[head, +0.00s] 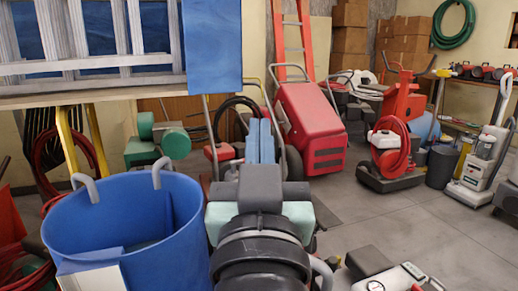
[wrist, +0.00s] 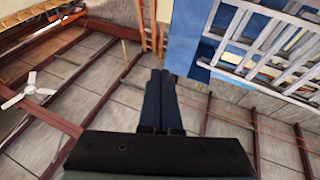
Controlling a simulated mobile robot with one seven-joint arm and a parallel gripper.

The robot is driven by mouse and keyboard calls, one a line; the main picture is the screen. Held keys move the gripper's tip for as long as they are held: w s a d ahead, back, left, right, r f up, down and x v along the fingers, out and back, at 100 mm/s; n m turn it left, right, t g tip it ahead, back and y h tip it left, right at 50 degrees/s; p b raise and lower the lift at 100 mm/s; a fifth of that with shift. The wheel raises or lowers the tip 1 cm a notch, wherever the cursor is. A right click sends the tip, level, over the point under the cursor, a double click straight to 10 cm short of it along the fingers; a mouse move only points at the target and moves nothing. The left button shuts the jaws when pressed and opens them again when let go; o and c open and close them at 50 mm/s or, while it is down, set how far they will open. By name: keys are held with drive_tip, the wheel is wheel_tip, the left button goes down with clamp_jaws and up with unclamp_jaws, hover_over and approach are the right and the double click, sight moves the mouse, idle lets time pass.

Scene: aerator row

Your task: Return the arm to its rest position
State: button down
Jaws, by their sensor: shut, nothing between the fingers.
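My gripper (head: 260,124) points upward in the middle of the head view, beyond my dark arm joints. Its two long blue fingers stand close side by side. In the wrist view the gripper (wrist: 160,72) shows as two dark blue fingers lying together, with nothing held between them. Behind them is the ceiling (wrist: 205,120) with its dark beams, so the wrist camera looks up. My arm is folded in front of my body, and its lower links are cut off by the bottom edge of the head view.
A blue bin (head: 165,245) stands close at left. A wooden frame with a blue panel (head: 212,45) rises at upper left and shows in the wrist view. A red machine (head: 310,125) and a red-and-black machine (head: 390,150) stand beyond.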

drive_tip(key=s+r+t, duration=0.5)
drive_tip(key=s+r, duration=0.3)
drive_tip(key=r, duration=0.3)
wheel_tip(320, 180, up, 32)
drive_tip(key=s+p, duration=0.1)
drive_tip(key=p, duration=3)
drive_tip(key=shift+r, duration=0.15)
